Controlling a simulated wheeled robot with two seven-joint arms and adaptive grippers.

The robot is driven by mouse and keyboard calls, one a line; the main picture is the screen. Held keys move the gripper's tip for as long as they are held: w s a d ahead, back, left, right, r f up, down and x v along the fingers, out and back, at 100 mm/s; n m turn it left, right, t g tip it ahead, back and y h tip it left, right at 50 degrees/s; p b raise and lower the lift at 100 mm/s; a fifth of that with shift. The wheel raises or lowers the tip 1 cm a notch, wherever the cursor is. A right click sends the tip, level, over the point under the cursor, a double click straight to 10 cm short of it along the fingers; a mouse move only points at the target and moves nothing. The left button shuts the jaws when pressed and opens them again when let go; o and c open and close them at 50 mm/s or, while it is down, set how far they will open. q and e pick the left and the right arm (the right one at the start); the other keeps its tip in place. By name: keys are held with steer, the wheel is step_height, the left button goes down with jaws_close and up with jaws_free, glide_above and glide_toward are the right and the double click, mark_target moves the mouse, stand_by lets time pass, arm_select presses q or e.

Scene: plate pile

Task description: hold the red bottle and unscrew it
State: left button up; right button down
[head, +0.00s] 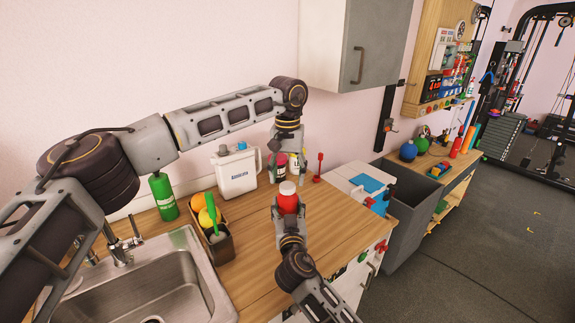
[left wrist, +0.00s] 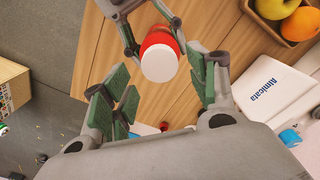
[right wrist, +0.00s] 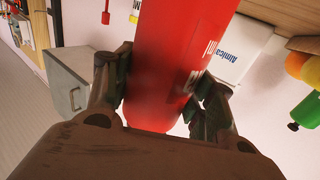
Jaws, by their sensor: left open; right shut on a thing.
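The red bottle (head: 288,204) is held above the wooden counter, with its white cap (head: 288,187) at the top. My right gripper (head: 289,212) is shut on the bottle's body from the front. In the right wrist view the bottle (right wrist: 175,60) fills the space between the fingers (right wrist: 160,88). My left gripper (head: 287,172) is open above the bottle, fingers pointing down. In the left wrist view, the white cap (left wrist: 159,63) shows just beyond the gap between the open left fingers (left wrist: 165,92). They appear apart from it.
A white jug (head: 236,175) stands behind on the counter (head: 335,223), left of the grippers. A fruit box (head: 222,247) and green bottle (head: 162,197) are further left, beside the sink (head: 150,285). A red-handled item (head: 319,166) stands at the right.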

mark_target(287, 185)
arm_select(q)
steer(key=shift+f, duration=1.65)
steer(key=shift+c, duration=0.4)
steer(key=c, duration=1)
steer(key=shift+c, duration=0.2)
